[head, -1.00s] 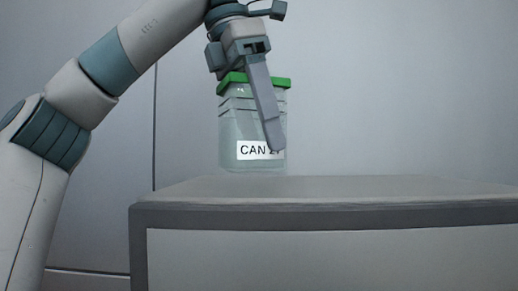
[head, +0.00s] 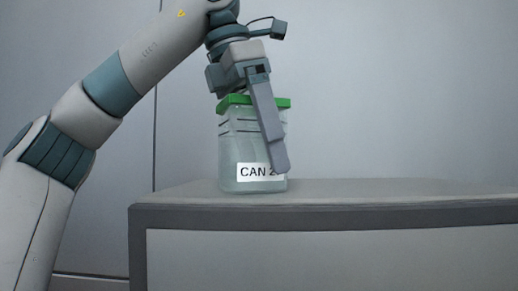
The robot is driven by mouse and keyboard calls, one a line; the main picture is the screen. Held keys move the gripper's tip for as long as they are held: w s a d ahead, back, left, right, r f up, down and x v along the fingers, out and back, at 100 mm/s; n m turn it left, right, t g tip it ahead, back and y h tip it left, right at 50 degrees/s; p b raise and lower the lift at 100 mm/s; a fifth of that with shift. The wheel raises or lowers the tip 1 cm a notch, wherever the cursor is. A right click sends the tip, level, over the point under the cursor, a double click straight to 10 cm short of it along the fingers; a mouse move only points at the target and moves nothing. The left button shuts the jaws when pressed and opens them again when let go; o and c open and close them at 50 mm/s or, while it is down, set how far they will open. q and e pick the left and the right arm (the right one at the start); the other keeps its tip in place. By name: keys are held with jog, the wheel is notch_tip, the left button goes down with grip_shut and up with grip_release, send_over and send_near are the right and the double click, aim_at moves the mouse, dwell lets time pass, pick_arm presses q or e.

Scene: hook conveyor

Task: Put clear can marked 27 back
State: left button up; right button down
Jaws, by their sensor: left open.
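The clear can (head: 238,150) has a green lid and a white label reading "CAN 2", with the rest of the label hidden behind a finger. It stands upright on the top of the grey cabinet (head: 400,192), near its left end. My left gripper (head: 272,168) reaches down from above at the can. One long finger shows in front of the can, and the other finger is hidden behind it. The jaws are open around the can. My right gripper is not in view.
The cabinet top to the right of the can is bare. A plain grey wall (head: 400,80) stands behind, with a vertical seam left of the can. The cabinet's left edge is close to my left arm.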

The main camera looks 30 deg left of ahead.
pick_arm(q)
jog(key=p+v, duration=0.5)
jog(key=v, duration=0.7)
jog(key=shift+r, duration=0.15)
dwell(0.6)
